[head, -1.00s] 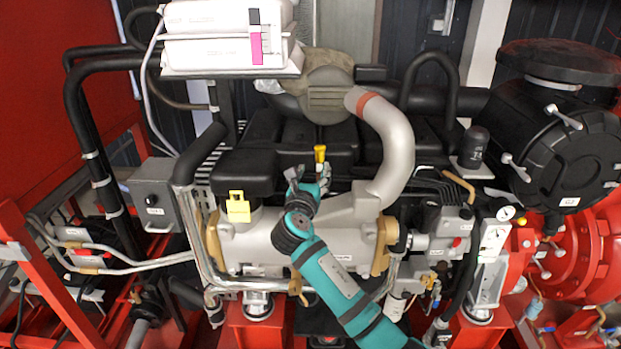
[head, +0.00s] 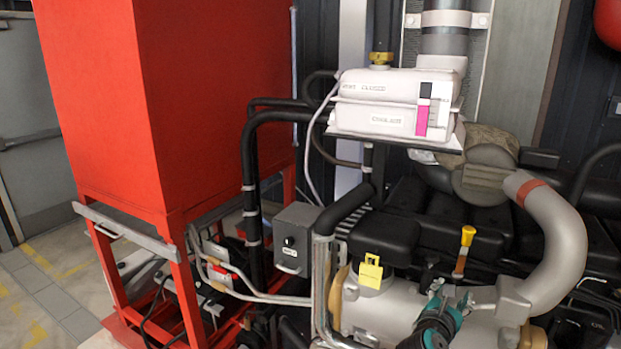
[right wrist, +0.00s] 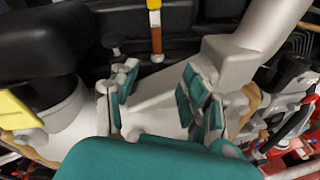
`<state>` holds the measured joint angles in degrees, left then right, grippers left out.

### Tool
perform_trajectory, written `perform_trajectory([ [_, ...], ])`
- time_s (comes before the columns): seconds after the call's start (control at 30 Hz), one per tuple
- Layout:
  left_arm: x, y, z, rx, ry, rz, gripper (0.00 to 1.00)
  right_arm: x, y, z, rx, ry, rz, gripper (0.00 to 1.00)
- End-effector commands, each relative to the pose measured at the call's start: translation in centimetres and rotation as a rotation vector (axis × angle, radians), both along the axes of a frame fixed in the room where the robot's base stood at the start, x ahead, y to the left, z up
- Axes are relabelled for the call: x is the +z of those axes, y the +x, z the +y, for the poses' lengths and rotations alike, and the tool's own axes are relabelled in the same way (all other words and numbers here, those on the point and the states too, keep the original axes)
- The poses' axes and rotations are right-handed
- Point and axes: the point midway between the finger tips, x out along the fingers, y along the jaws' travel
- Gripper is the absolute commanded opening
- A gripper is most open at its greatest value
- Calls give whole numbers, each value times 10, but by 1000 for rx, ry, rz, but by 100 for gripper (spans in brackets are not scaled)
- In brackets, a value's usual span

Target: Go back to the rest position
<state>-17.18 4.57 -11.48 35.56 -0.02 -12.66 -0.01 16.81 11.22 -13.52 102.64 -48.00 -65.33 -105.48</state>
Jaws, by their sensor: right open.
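My right gripper (head: 450,299) shows at the lower right of the head view, in front of the grey engine housing (head: 400,308). In the right wrist view its two teal and grey fingers (right wrist: 163,92) stand apart with nothing between them. A yellow-topped dipstick (head: 467,240) stands upright just beyond the fingers. It also shows in the right wrist view (right wrist: 155,32), past the fingertips and apart from them. My left gripper is not in view.
A big red tank (head: 190,90) on a red frame stands at the left. Bare floor (head: 45,300) shows at lower left.

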Motion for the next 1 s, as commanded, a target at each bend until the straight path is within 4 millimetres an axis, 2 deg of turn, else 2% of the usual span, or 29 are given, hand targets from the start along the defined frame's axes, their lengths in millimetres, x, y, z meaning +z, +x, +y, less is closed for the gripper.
perform_trajectory([
  [0.03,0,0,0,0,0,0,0,-32,-24,6,-21,171,-19,47],
  [0.1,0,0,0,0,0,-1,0,-71,-59,17,-82,447,-62,47],
  [0.17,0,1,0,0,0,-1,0,-101,-92,28,-161,684,-96,47],
  [0.2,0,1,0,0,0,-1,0,-119,-115,36,-228,833,-117,47],
  [0.3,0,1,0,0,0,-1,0,-151,-169,56,-410,1146,-158,47],
  [0.4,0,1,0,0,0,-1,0,-169,-211,72,-581,1359,-186,47],
  [0.5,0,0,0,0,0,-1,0,-178,-244,85,-735,1507,-208,47],
  [0.7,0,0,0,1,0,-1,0,-186,-301,108,-1020,1709,-244,47],
  [0.93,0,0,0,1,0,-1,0,-184,-358,131,-1347,1849,-283,47],
  [1.0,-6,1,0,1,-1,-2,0,-207,-351,131,-1353,1842,-283,47],
])
